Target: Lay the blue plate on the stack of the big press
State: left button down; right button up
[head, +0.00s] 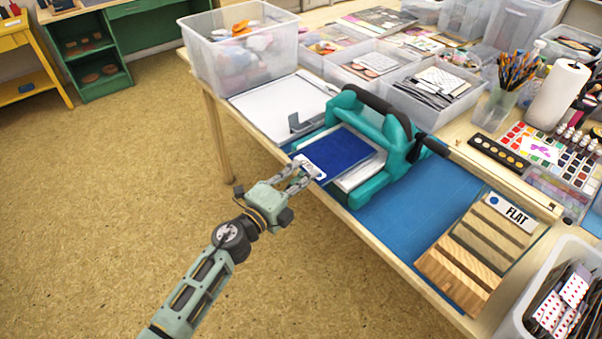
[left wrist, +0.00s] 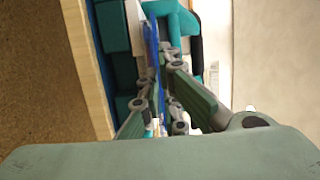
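The blue plate (head: 343,152), with a white tag at its near corner, is over the white stack (head: 359,177) of the teal big press (head: 376,121). My left gripper (head: 307,174) is shut on the plate's near-left edge by the tag. In the left wrist view the blue plate (left wrist: 152,45) shows edge-on between the fingers, close to the pale stack (left wrist: 137,28). I cannot tell whether plate and stack touch. The press's dark-handled teal frame stands just behind the plate. My right gripper is not in view.
The press stands on a blue mat (head: 411,214) near the table's front edge. A wooden rack marked FLAT (head: 480,252) is at the right. A clear bin (head: 238,62) and a white board (head: 273,103) are at the left. Several bins fill the back.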

pick_arm(q)
jog(key=shift+f, duration=0.25)
dwell(0.3)
jog(key=c, duration=1.9)
grip_release()
jog(key=shift+o, duration=0.2)
jog(key=shift+a, duration=0.15)
jog(key=v, duration=0.4)
jog(key=shift+a, duration=0.6)
